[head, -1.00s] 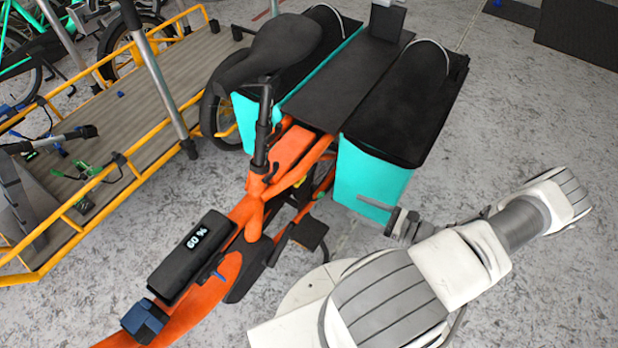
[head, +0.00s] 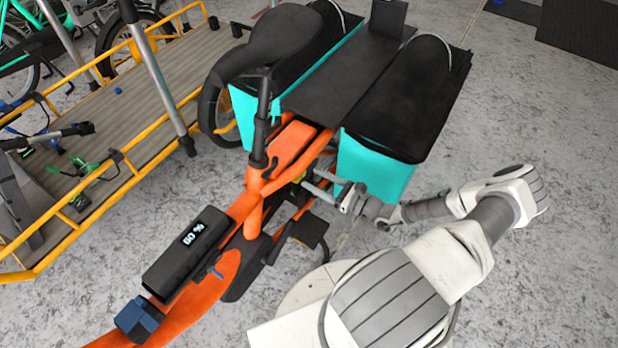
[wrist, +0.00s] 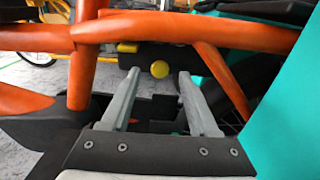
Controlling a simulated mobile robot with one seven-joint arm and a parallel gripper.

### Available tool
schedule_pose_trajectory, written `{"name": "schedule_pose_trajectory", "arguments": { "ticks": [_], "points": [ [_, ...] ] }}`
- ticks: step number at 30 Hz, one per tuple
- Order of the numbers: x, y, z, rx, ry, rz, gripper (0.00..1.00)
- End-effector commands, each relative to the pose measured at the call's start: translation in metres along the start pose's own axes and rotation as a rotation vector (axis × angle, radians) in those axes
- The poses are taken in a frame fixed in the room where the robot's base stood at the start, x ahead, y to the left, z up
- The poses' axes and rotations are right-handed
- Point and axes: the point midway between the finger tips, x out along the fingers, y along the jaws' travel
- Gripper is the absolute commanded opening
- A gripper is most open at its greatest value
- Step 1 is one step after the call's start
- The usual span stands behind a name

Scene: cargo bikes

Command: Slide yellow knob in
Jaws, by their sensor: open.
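The round yellow knob (wrist: 160,69) shows in the wrist view under the orange frame tube of the cargo bike, in front of a dark part. My gripper (wrist: 158,74) is open and empty. Its two grey fingers point toward the knob, which appears between their tips; I cannot tell how far beyond the tips it is. In the head view my gripper (head: 312,183) reaches in from the right to the orange bike frame (head: 258,215), below the teal pannier. A small yellow-green spot shows near its tips, too small to make out.
The teal pannier (head: 372,170) hangs close above and beside my gripper, and fills the right of the wrist view (wrist: 285,120). The orange tube (wrist: 180,30) runs across above the fingers. A pedal (head: 308,231) is below. Open floor lies to the right.

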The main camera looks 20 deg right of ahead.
Motion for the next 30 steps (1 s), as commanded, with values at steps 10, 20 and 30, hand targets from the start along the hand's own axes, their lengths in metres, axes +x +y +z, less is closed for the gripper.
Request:
{"name": "schedule_pose_trajectory", "arguments": {
  "ticks": [10, 20, 30],
  "points": [
    [0.027, 0.000, 0.000, -0.001, 0.000, 0.000, 0.61],
    [0.027, 0.000, 0.000, -0.001, 0.000, 0.000, 0.41],
    [0.027, 0.000, 0.000, -0.001, 0.000, 0.000, 0.00]
  ]
}}
